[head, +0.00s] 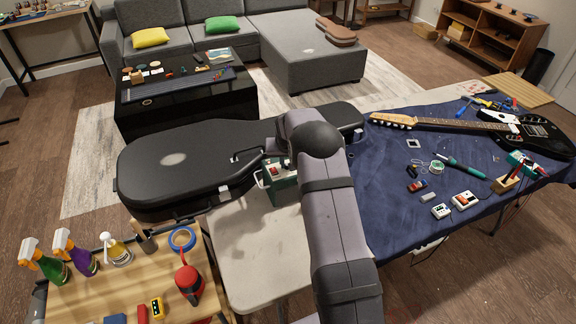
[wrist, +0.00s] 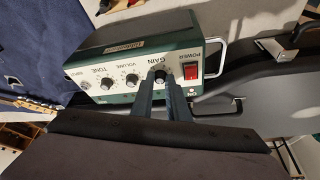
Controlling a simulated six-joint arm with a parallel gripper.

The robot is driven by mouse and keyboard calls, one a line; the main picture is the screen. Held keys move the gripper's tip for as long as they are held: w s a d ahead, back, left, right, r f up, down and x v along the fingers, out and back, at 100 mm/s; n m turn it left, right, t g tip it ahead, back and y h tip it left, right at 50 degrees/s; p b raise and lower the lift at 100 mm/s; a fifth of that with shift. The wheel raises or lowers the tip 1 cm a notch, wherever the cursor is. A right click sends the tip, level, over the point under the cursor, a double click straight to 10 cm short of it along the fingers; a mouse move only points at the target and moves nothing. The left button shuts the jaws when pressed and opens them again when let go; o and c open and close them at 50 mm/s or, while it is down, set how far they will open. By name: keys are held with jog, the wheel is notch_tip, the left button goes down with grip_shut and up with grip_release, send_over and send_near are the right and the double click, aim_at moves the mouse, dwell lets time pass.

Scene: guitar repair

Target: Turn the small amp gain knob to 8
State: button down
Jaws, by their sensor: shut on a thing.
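The small amp (head: 281,189) stands on the pale table in the head view, mostly behind my arm. It is dark green with a light control panel. In the wrist view the amp (wrist: 150,68) shows its labelled panel. The gain knob (wrist: 159,74) lies between the fingertips of my gripper (wrist: 160,82), which is shut on it. The fingers cover part of the knob, and its pointer and scale are too small to read. The volume knob (wrist: 132,80) and tone knob (wrist: 106,83) sit beside it. In the head view my gripper is hidden by my arm.
A red power switch (wrist: 190,71) sits close beside the fingers. A metal handle (wrist: 222,58) stands at the amp's side. A black guitar case (head: 170,165) lies behind the amp. The pale table top (head: 250,250) in front of the amp is clear.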

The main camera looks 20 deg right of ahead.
jog(key=m+b, duration=0.2)
jog(key=m+h+b, duration=0.1)
jog(key=b, duration=0.1)
jog(key=shift+w+a+f+m+g, duration=0.15)
jog(key=shift+a+f+m+g, duration=0.1)
jog(key=shift+f+m+g, duration=0.05)
jog(key=m+b, duration=0.1)
jog(key=m+h, duration=0.1)
jog(key=shift+w+a+r+m+g+b, duration=0.1)
jog(key=shift+r+m+g+b, duration=0.05)
jog(key=shift+m+g+b, duration=0.25)
jog(key=m, duration=0.1)
jog(key=m+g, duration=0.1)
jog(key=shift+r+m+h, duration=0.2)
jog(key=shift+m+h, duration=0.1)
jog(key=shift+w+m+g+p, duration=0.15)
jog(key=shift+m+g+p, duration=0.15)
jog(key=shift+m+p, duration=0.55)
jog(key=shift+a+f+m+g+p, duration=0.1)
jog(key=shift+m+g+p, duration=0.2)
jog(key=shift+m+p, duration=0.4)
jog(key=c, duration=1.7)
grip_release()
jog(key=shift+b+v, duration=0.45)
jog(key=shift+v, duration=3.3)
